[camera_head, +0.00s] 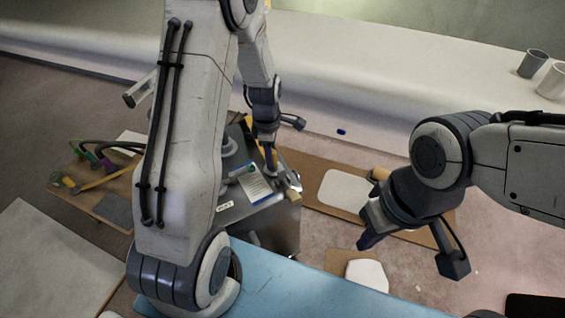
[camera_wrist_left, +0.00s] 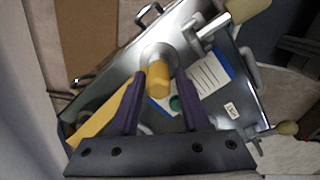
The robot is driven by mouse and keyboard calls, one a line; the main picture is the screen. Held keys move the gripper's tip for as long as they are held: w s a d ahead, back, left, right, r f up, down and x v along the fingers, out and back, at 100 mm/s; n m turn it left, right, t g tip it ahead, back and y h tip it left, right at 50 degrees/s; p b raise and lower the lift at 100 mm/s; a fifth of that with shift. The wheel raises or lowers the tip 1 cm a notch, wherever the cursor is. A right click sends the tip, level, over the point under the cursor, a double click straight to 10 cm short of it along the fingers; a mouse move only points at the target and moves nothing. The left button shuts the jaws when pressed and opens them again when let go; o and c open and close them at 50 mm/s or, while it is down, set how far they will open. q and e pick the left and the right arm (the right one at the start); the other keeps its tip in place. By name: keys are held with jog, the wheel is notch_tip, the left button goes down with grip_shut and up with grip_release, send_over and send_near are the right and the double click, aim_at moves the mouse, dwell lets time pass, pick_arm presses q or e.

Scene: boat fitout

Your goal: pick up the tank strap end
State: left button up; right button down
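A grey metal tank (camera_head: 282,222) stands left of centre in the head view, below my left gripper (camera_head: 270,165). In the left wrist view, the left gripper's purple fingers (camera_wrist_left: 160,80) are apart. A short yellow cylinder (camera_wrist_left: 159,75) shows between them, with gaps on both sides; I cannot tell how far below the fingertips it is. A flat yellow strip (camera_wrist_left: 103,124), perhaps the strap, runs along the tank's edge, partly hidden by the left finger. I cannot tell which yellow piece is the strap end. My right gripper (camera_head: 368,228) hangs right of the tank, its finger gap unclear.
A blue-edged label sheet (camera_head: 253,184) lies on the tank top, with fittings and wooden handles around it. Boards with tools (camera_head: 95,185) lie at the left. A blue surface (camera_head: 300,290) is in front. Two cups (camera_head: 533,64) stand at the far right.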

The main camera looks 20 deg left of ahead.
pick_arm(q)
grip_shut()
jog(key=shift+r, duration=0.15)
notch_tip(320, 180, up, 9)
jog(key=shift+r+p, duration=0.2)
jog(key=shift+p, duration=0.95)
jog(key=shift+r, duration=0.2)
